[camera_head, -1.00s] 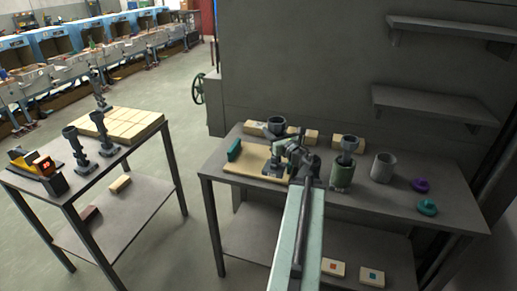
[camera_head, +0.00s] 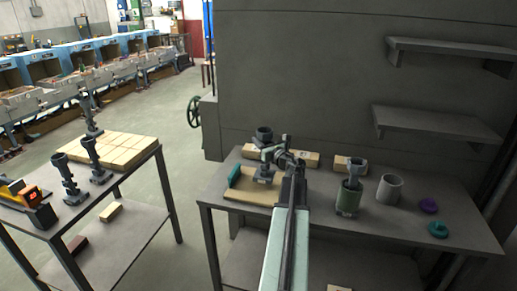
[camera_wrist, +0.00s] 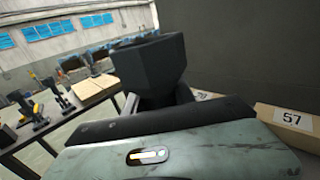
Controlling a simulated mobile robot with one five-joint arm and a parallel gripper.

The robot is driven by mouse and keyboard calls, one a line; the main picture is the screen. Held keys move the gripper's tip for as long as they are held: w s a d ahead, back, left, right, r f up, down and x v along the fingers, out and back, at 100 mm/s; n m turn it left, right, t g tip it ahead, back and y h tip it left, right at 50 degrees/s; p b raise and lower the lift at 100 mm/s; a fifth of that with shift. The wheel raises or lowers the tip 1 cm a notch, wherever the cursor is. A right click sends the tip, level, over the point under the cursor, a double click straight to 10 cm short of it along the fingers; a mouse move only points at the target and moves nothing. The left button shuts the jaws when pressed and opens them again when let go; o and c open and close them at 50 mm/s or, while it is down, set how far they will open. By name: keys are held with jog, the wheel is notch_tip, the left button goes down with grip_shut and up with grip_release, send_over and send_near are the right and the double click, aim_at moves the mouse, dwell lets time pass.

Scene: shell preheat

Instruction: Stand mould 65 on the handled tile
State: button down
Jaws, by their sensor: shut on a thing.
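My gripper (camera_head: 271,154) is shut on a dark grey mould (camera_head: 264,134), a cup on a stem with a flat foot. The mould is upright, with its foot over the tan tile (camera_head: 240,194) that has a green handle (camera_head: 234,175) on its left side. I cannot tell whether the foot touches the tile. In the wrist view the mould's cup (camera_wrist: 150,65) rises behind the gripper body. Its number does not show. The arm hides the tile's right part.
To the right stand a green can (camera_head: 347,201) with a dark piece in it, a grey cup (camera_head: 389,188), a purple ring (camera_head: 428,205) and a teal ring (camera_head: 438,229). A block marked 57 (camera_wrist: 291,119) lies behind. Several moulds stand on the left table (camera_head: 110,190).

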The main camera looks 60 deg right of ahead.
notch_tip(320, 180, down, 4)
jog(key=b, duration=0.3)
jog(key=shift+r+b, duration=0.1)
jog(key=shift+b, duration=0.3)
jog(key=shift+r, duration=0.2)
jog(key=shift+f, duration=0.1)
jog(key=c, duration=1.5)
grip_release()
jog(key=shift+f, duration=0.1)
jog(key=o, duration=0.5)
jog(key=shift+c, duration=0.2)
jog(key=shift+r, duration=0.25)
jog(key=v, duration=1.2)
